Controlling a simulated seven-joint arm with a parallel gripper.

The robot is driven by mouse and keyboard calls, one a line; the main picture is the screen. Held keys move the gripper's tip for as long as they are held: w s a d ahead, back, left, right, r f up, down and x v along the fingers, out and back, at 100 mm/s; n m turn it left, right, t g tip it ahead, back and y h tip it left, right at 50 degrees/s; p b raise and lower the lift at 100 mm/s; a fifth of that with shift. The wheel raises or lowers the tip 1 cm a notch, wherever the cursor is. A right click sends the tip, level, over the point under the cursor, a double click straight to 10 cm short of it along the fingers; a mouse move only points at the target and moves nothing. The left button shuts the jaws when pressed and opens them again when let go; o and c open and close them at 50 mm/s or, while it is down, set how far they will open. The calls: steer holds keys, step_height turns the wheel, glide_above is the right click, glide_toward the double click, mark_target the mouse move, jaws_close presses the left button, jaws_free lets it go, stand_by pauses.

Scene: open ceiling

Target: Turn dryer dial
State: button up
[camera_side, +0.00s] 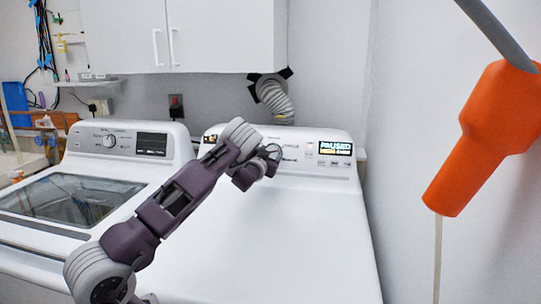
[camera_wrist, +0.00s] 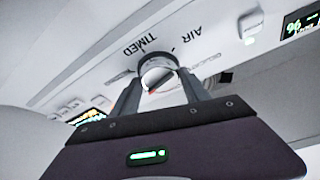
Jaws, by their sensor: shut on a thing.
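The dryer (camera_side: 290,230) is the white machine on the right in the side view, with a control panel along its back. Its round dial (camera_wrist: 158,76) shows in the wrist view, between the words TIMED and AIR, with a small red mark on its face. My gripper (camera_wrist: 160,84) has its two fingers on either side of the dial and is shut on it. In the side view my gripper (camera_side: 268,160) reaches the panel and the dial (camera_side: 272,150) is partly hidden behind it.
A washer (camera_side: 75,185) with a glass lid stands at left. White cabinets (camera_side: 180,35) hang above. An orange object (camera_side: 485,135) hangs at front right. The dryer top is clear.

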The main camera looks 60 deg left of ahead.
steer(key=m+h, duration=0.1)
steer(key=m, duration=0.2)
steer(key=m+h, duration=0.1)
steer(key=m, duration=0.2)
steer(key=m+h, duration=0.2)
steer(key=m, duration=0.2)
steer(key=shift+s+a+r, duration=0.15)
steer(key=shift+a, duration=0.05)
steer(key=shift+m, duration=0.4)
steer(key=o, duration=1.4)
steer(key=shift+c, duration=0.2)
steer(key=v, duration=0.7)
